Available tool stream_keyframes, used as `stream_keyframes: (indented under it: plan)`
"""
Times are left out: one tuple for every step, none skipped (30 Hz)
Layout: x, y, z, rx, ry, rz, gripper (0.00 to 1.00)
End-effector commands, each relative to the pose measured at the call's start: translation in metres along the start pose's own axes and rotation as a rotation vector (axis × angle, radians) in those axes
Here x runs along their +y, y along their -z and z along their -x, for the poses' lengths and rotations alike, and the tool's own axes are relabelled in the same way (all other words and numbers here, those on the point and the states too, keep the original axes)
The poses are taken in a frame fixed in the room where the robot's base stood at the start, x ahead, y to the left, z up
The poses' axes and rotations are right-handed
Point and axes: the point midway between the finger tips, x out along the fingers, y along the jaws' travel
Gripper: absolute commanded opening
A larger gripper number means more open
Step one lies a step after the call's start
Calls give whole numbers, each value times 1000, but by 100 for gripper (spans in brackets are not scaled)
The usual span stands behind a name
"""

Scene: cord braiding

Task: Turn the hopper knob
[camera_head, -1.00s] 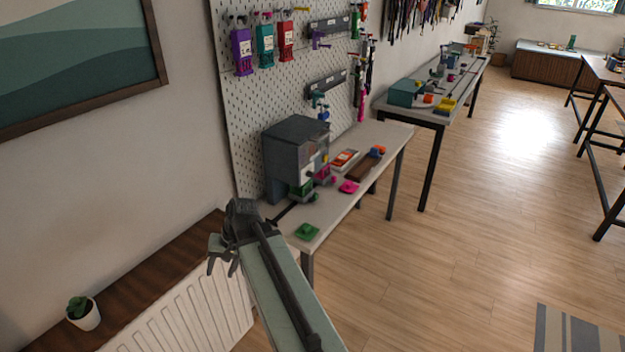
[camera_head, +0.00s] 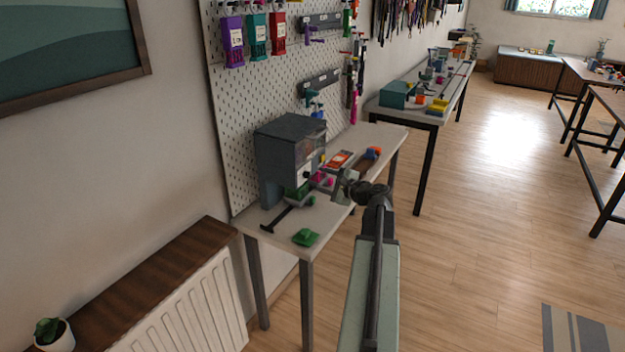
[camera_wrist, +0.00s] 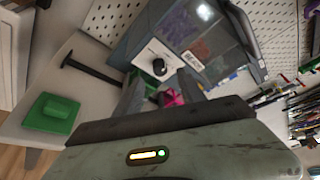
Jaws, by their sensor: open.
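The hopper (camera_head: 281,150) is a grey box with a see-through front. It stands on the near white table against the pegboard. In the wrist view the hopper (camera_wrist: 150,22) shows tilted, with colored contents behind its clear panel. Its round black knob (camera_wrist: 159,67) sits on a white plate below that panel; it is small in the head view. My gripper (camera_head: 340,187) is to the right of the hopper, over the table's front edge. In the wrist view my gripper (camera_wrist: 160,92) is open, its fingers pointing toward the hopper just below the knob. I see no contact with the knob.
A green block (camera_head: 305,237) lies at the table's (camera_head: 273,238) near end, beside a black T-shaped bar (camera_head: 277,219). Pink and green pieces lie at the hopper's foot. A red-labelled tray (camera_head: 338,160) lies beyond.

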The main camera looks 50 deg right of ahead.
Motion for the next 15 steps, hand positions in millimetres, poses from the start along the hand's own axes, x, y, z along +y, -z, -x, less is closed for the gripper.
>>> stream_keyframes:
  plan:
    - [1, 3, -11, -1, -1, 1, 47]
    - [1, 4, -16, -1, -1, 1, 47]
    - [0, 4, -24, 0, 0, 1, 47]
    - [0, 4, -30, 0, -1, 1, 47]
    - [1, 4, -36, 0, -1, 1, 47]
    - [0, 5, -42, 1, -1, 0, 47]
    - [0, 5, -47, 2, 0, 0, 47]
    - [0, 4, -50, 2, 0, 0, 47]
    - [0, 4, -54, 2, 0, 0, 47]
    - [0, 4, -55, 3, 0, 0, 47]
    - [0, 3, -56, 3, 0, 0, 47]
    - [0, 3, -56, 3, 0, 0, 47]
    - [0, 3, -55, 3, 0, 0, 47]
    - [0, 3, -55, 3, 0, 0, 47]
    - [0, 3, -55, 3, 0, 1, 47]
